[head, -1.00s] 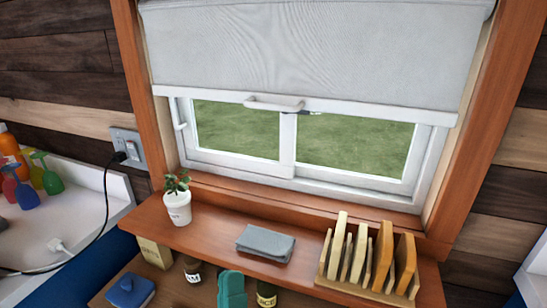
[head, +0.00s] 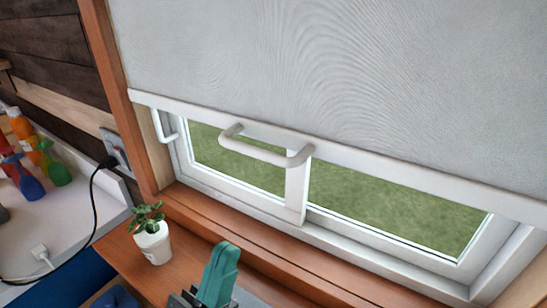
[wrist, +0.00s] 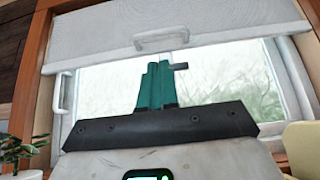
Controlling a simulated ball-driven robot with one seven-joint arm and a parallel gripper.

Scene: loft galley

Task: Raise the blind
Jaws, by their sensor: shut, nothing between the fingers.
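The grey-white blind (head: 300,75) covers the upper part of the window, its bottom rail above the sill with glass showing below. A white bar handle (head: 262,152) sticks out from the rail; it also shows in the wrist view (wrist: 162,40). My gripper (head: 226,252) has teal fingers, low in the head view, below and apart from the handle. In the wrist view my gripper (wrist: 157,68) is shut and empty, its tips just below the handle. The wrist view also shows the blind (wrist: 190,18).
A potted plant (head: 152,238) stands on the wooden shelf (head: 125,258) at the left. A white window latch (head: 163,126) sits on the left frame. A socket with a black cable (head: 95,205) and spray bottles (head: 32,165) are further left.

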